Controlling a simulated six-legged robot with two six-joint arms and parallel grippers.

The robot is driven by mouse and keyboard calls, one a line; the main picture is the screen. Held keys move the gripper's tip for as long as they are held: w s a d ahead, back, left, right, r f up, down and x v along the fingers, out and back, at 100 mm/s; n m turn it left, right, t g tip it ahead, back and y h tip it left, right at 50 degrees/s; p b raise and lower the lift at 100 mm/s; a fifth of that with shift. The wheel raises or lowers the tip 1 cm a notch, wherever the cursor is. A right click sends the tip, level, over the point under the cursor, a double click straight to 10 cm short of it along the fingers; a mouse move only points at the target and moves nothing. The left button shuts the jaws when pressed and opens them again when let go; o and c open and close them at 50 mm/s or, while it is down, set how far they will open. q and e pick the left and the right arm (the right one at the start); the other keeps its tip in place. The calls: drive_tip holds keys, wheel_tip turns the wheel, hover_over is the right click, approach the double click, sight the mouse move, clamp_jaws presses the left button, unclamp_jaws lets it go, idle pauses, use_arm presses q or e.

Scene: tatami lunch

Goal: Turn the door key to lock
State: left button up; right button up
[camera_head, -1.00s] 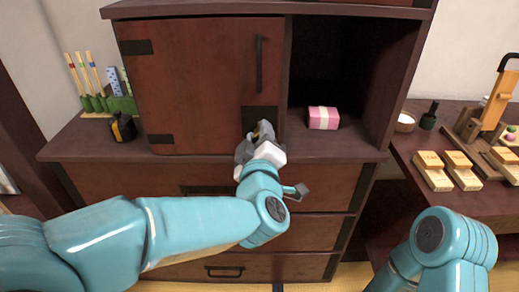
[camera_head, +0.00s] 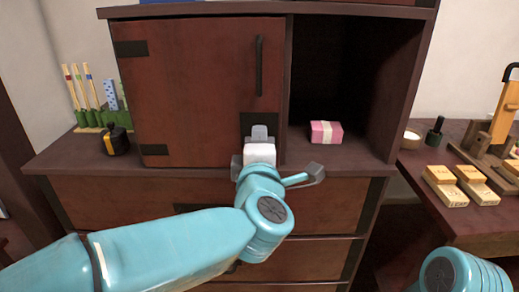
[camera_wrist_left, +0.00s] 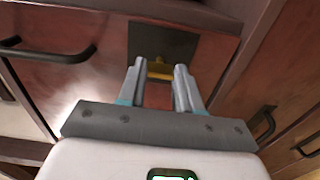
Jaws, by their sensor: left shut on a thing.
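The reddish-brown cabinet door (camera_head: 190,90) is closed over the left part of the cabinet, with a dark square lock plate (camera_head: 259,119) at its lower right. A gold key (camera_wrist_left: 160,69) stands at this plate in the left wrist view. My left gripper (camera_head: 259,132) is in front of the plate, its two grey fingers shut on the key. In the left wrist view the fingertips (camera_wrist_left: 160,72) are on either side of the gold bow, which lies crosswise. In the head view the gripper hides the key. My right gripper is out of view; only part of that arm shows at the lower right.
A vertical black handle (camera_head: 259,66) is above the plate. A pink box (camera_head: 326,132) sits in the open compartment to the right. A dark bottle (camera_head: 116,139) stands on the left ledge. Wooden blocks (camera_head: 445,186) lie on the right table.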

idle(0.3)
use_arm(q)
drive_tip(key=o, duration=1)
drive_tip(key=shift+o, duration=0.2)
